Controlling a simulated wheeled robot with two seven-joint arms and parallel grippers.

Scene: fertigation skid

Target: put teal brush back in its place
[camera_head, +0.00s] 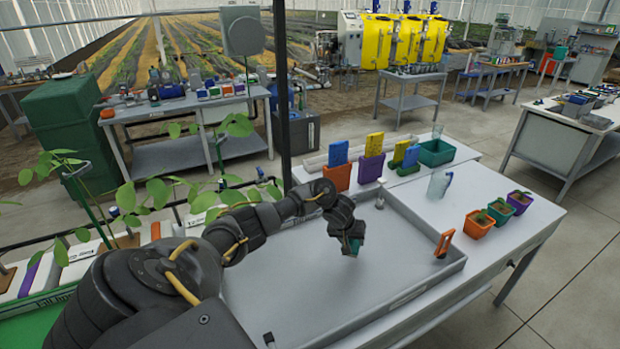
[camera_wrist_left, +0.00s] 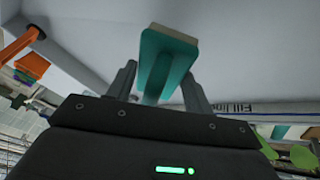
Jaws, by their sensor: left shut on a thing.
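My left gripper (camera_head: 350,236) is shut on the teal brush (camera_head: 354,245) and holds it over the grey tray (camera_head: 290,290). In the left wrist view the teal brush (camera_wrist_left: 166,60) stands out between the two fingers (camera_wrist_left: 158,90), with a pale strip at its far end. In the head view only a small part of the brush shows below the gripper. A teal bin (camera_head: 436,153) stands at the back of the table, apart from the gripper. Whether the brush touches the tray floor I cannot tell. My right gripper is not in view.
An orange upright piece (camera_head: 444,243) stands at the tray's right side. An orange bin (camera_head: 337,178) and a purple bin (camera_head: 371,168) stand behind the tray. A clear jug (camera_head: 439,184) and small potted plants (camera_head: 479,224) are on the right. Leafy plants (camera_head: 150,195) crowd the left.

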